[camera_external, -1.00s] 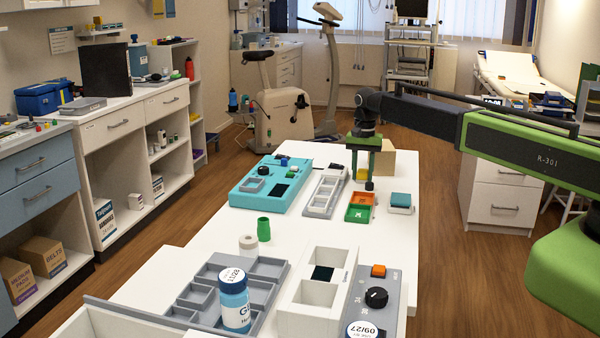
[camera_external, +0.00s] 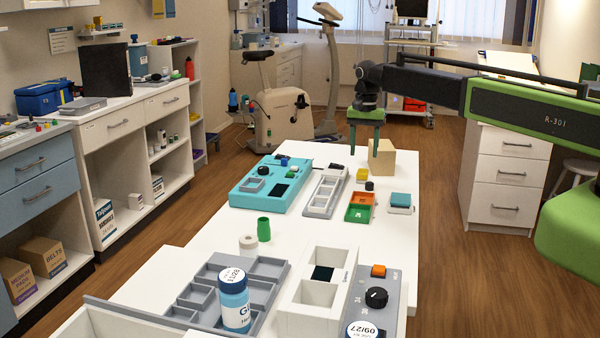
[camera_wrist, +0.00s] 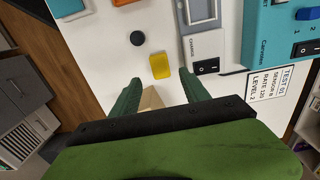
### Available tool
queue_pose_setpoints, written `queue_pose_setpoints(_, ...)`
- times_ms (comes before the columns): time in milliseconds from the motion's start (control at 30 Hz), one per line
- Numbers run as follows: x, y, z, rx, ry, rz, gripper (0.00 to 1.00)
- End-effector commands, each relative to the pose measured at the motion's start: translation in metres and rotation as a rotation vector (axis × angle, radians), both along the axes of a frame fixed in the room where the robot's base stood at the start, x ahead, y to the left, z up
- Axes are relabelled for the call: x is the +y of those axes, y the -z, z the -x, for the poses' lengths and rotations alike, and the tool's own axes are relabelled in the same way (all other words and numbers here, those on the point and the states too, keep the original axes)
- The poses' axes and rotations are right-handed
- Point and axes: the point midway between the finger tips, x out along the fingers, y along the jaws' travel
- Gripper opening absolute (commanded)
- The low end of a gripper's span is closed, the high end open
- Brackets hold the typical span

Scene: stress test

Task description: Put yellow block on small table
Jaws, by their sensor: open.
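The yellow block (camera_external: 362,174) stands on the white table (camera_external: 325,230), near its far end, in front of a tan box (camera_external: 382,160). It also shows in the wrist view (camera_wrist: 160,66), just beyond the fingertips and between their lines. I cannot tell which surface is the small table.
A small black piece (camera_external: 369,186) is close beside the yellow block. An orange and green tray (camera_external: 360,207), a grey slotted tray (camera_external: 322,195) and a teal device (camera_external: 272,185) are nearby. A teal-topped piece (camera_external: 400,201) lies right of the tray. A white stool (camera_external: 582,168) stands at the far right.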

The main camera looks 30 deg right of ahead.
Motion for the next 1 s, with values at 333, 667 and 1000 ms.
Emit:
queue_pose_setpoints(333,0.0,-0.043,0.0,0.0,0.0,0.0,0.54)
queue_pose_setpoints(667,-0.024,-0.041,0.119,0.0,-0.328,0.0,0.54)
queue_pose_setpoints(1000,-0.044,-0.041,0.242,0.0,-0.767,0.0,0.54)
